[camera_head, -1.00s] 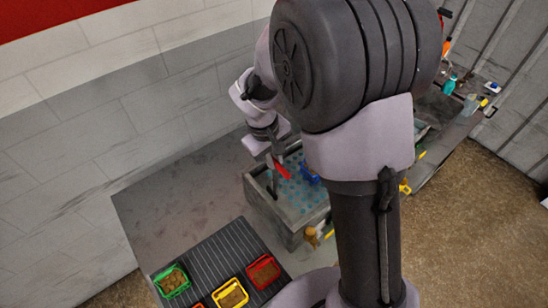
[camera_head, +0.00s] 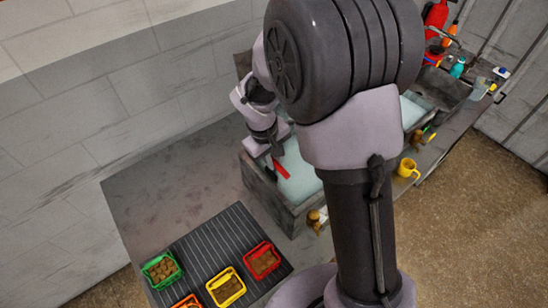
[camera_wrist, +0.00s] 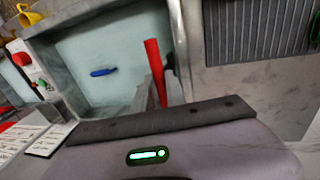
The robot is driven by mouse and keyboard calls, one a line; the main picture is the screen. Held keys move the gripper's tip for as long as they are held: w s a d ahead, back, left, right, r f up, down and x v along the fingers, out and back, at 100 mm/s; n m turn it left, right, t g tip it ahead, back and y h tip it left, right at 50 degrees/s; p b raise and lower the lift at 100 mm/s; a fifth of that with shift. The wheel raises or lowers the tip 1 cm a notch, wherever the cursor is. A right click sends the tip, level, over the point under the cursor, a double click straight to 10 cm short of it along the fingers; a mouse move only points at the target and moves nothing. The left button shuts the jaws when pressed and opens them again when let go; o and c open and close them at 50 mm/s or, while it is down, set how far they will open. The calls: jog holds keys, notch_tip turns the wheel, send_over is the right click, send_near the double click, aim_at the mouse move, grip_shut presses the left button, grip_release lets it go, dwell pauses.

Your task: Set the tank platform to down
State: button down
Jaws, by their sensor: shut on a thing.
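The tank stands on the bench, its grey wall (camera_head: 268,200) showing in the head view and its rim (camera_wrist: 48,62) in the wrist view. A smooth pale blue surface (camera_head: 297,178) fills its inside; no perforated platform shows above it. A small blue object (camera_wrist: 103,72) lies at that surface in the wrist view. A red handle (camera_head: 281,169) stands at the tank's near-left side; it also shows in the wrist view (camera_wrist: 153,65). My gripper (camera_head: 271,158) is shut on the red handle. My arm hides the tank's right part in the head view.
Green (camera_head: 161,269), yellow (camera_head: 226,287) and red (camera_head: 262,261) baskets hold brown pieces on a ribbed dark mat (camera_head: 208,245). A red button (camera_wrist: 22,59) sits beside the tank. The bench's left part is bare.

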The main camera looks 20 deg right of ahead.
jog(key=c, duration=1.4)
grip_release()
jog(key=shift+f, duration=0.1)
jog(key=shift+o, duration=0.2)
jog(key=s+a+r+p, duration=0.1)
jog(key=a+r+p, duration=0.2)
jog(key=r, duration=1.4)
jog(key=shift+s, duration=0.15)
jog(key=shift+a, duration=0.1)
